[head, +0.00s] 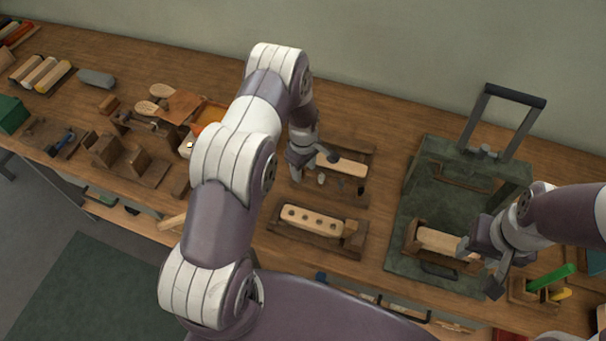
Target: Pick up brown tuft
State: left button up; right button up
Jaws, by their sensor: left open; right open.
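Several small tufts stand in a row along the front of a dark wooden tray (352,203) in the middle of the bench. The rightmost, a small dark tuft (361,190), looks brown; a grey one (340,184) and a pale one (321,179) stand to its left. My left gripper (313,165) is open and empty, just above and left of the tufts, apart from the brown one. My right gripper (481,264) is open beside a pale wooden block (438,241) in a holder at the right; whether it touches the block is unclear.
A pale brush block with dark holes (312,219) lies in a wooden fixture in front of the tufts. A dark green press with a tall handle (508,96) stands at the right. Wooden stands (125,160) and tools crowd the left. Green and yellow handles (550,278) stick up at far right.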

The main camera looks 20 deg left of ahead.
pick_arm(q)
jog(key=f, duration=0.2)
jog(key=shift+s+a+f+p, duration=0.1)
jog(key=shift+a+f+p, duration=0.2)
jog(key=shift+f, duration=0.4)
jog(key=shift+d, duration=0.15)
grip_shut()
pick_arm(e)
jog(key=shift+a+r, duration=0.2)
jog(key=shift+r, duration=0.5)
jog(key=shift+d, duration=0.1)
